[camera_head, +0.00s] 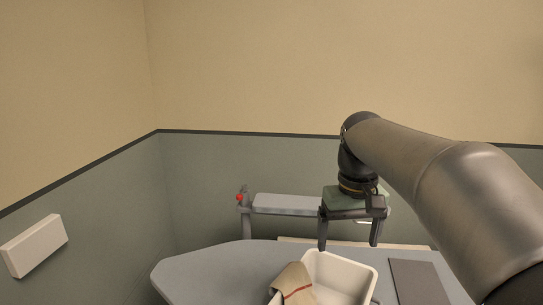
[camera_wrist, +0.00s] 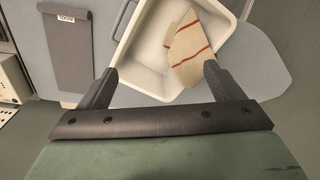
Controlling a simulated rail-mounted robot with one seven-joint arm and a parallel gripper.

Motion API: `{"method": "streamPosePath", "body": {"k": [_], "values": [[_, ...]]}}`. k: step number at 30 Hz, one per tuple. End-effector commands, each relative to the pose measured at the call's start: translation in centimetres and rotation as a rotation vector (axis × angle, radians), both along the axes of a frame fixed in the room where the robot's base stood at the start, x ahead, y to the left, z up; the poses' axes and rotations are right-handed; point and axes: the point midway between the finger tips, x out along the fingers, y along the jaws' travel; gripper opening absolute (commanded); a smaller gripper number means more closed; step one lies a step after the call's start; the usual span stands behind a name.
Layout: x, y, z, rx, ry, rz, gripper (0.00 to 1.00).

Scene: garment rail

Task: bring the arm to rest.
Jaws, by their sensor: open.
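My arm reaches in from the right in the head view. My gripper (camera_head: 348,232) hangs at its end, fingers pointing down, above the far side of the white bin. The wrist view shows my gripper (camera_wrist: 160,82) with its two dark fingers wide apart and nothing between them. Beyond the fingers, the white bin (camera_wrist: 129,62) lies below, with a tan cloth with red stripes (camera_wrist: 188,40) in it. In the head view the cloth (camera_head: 292,284) is at the left side of the bin (camera_head: 345,272).
The bin stands on a grey-blue board (camera_head: 215,268) with a rounded left end. A dark grey flat panel (camera_head: 418,283) lies to its right; it shows a label in the wrist view (camera_wrist: 65,45). A grey rail-like fixture (camera_head: 290,204) with a red knob (camera_head: 240,198) stands behind. The board's left part is clear.

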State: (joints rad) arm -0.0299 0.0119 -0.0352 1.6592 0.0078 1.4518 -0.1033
Motion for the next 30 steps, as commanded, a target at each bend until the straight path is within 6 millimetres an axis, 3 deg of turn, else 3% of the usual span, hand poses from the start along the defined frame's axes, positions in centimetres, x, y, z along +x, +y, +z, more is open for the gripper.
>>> {"method": "streamPosePath", "body": {"k": [1, 6, 9, 13, 18, 30], "values": [[-2.4, 0.0, -2.0, 0.002, -0.003, -0.012, 0.87], [-9.8, 0.1, -9.3, 0.002, -0.023, -0.051, 0.87], [-13.8, 0.2, -13.2, 0.001, -0.031, -0.068, 0.87], [-17.4, 0.2, -16.6, -0.001, -0.039, -0.084, 0.87], [-19.0, 0.2, -18.3, -0.001, -0.043, -0.093, 0.87], [-19.0, 0.2, -18.3, -0.001, -0.041, -0.093, 0.87]]}}
